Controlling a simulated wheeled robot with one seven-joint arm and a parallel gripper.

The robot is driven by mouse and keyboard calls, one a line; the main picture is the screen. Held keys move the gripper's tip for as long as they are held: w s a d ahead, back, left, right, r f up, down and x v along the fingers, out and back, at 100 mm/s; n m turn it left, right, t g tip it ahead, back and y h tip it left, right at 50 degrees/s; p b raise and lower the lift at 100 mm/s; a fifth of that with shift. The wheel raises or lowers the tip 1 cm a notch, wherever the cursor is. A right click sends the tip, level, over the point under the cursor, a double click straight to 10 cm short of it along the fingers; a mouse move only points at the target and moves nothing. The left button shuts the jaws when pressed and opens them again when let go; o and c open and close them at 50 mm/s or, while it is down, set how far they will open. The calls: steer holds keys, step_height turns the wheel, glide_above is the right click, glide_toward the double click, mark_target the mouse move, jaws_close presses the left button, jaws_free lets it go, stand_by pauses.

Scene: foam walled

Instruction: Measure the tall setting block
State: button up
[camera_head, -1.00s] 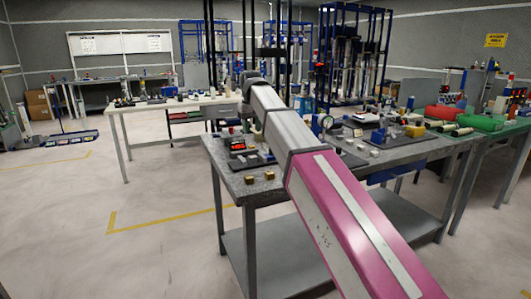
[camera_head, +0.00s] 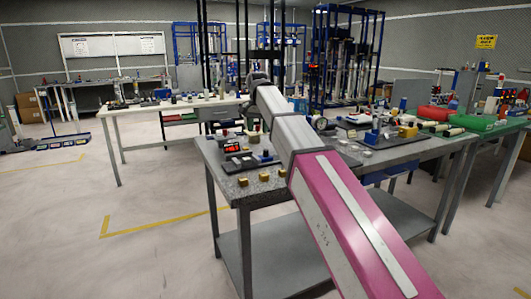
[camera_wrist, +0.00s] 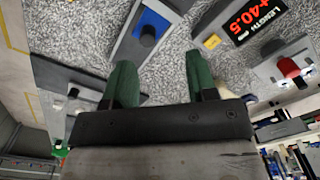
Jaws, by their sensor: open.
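In the wrist view my gripper (camera_wrist: 162,86) has its two green fingers apart with nothing between them, above the speckled grey table top (camera_wrist: 165,70). A display (camera_wrist: 256,18) reading "+40.5 LENGTH" shows upside down at the upper right; it also shows in the head view as a small red readout (camera_head: 232,147). Beside it in the wrist view is a grey fixture with a red knob (camera_wrist: 288,68). Small gold blocks (camera_head: 243,182) stand at the table's front left corner in the head view. I cannot tell which piece is the tall setting block. My arm hides the gripper in the head view.
A dial gauge (camera_head: 321,123) and a dark plate carrying blue and gold parts (camera_head: 372,138) crowd the table's right side. Open floor (camera_head: 80,215) lies to the left.

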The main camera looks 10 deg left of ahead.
mark_target(266, 150)
steer(key=d+f+m, duration=0.1)
steer(key=f+m, duration=0.1)
steer(key=f, duration=0.1)
steer(key=w+d+f+m, duration=0.1)
steer(key=f+m, duration=0.1)
steer(key=f, duration=0.2)
steer(key=d+f+m, duration=0.1)
steer(key=f, duration=0.3)
steer(key=shift+w+m, duration=0.3)
steer(key=shift+m, duration=0.1)
steer(key=shift+r, duration=0.1)
